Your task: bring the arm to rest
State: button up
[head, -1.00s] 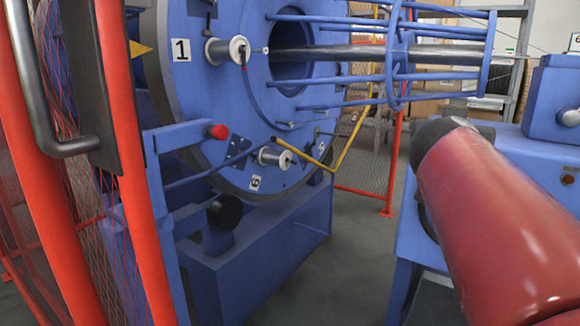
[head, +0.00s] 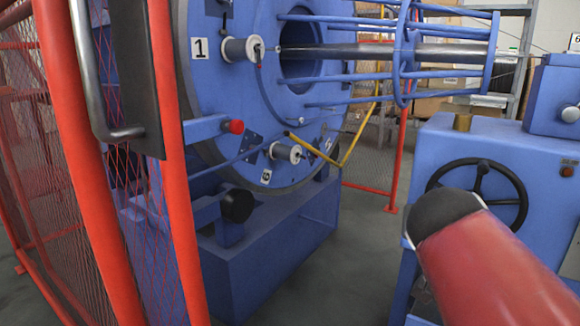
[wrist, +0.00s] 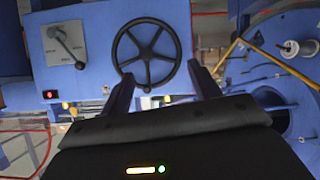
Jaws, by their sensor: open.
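My arm (head: 490,260) is red with a black rounded joint and reaches in from the lower right in the head view. My gripper is hidden in the head view. In the wrist view my gripper (wrist: 160,72) has two dark fingers spread well apart, with nothing held between them. A black spoked handwheel (wrist: 147,54) on a blue housing shows behind and between the fingers. The handwheel also shows in the head view (head: 478,168), partly behind my arm. I cannot tell how far the fingers are from it.
A red mesh guard (head: 172,180) with a grey handle stands close on the left. The blue strander disc (head: 235,120) carries spools and a bent yellow bar (head: 358,130). A blue housing (head: 540,170) stands on the right. Grey floor shows between the machine base and the housing.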

jog(key=s+a+f+n+g+y, duration=0.25)
jog(key=s+a+f, duration=0.25)
jog(key=s+f, duration=0.3)
jog(key=s+a+f+n+g+y, duration=0.2)
jog(key=s+a+f+y, duration=0.25)
jog(key=f, duration=0.45)
notch_tip(320, 180, up, 13)
jog(key=p, duration=1.3)
jog(key=shift+s+p, duration=0.3)
jog(key=shift+s, duration=0.15)
jog(key=shift+n, duration=0.25)
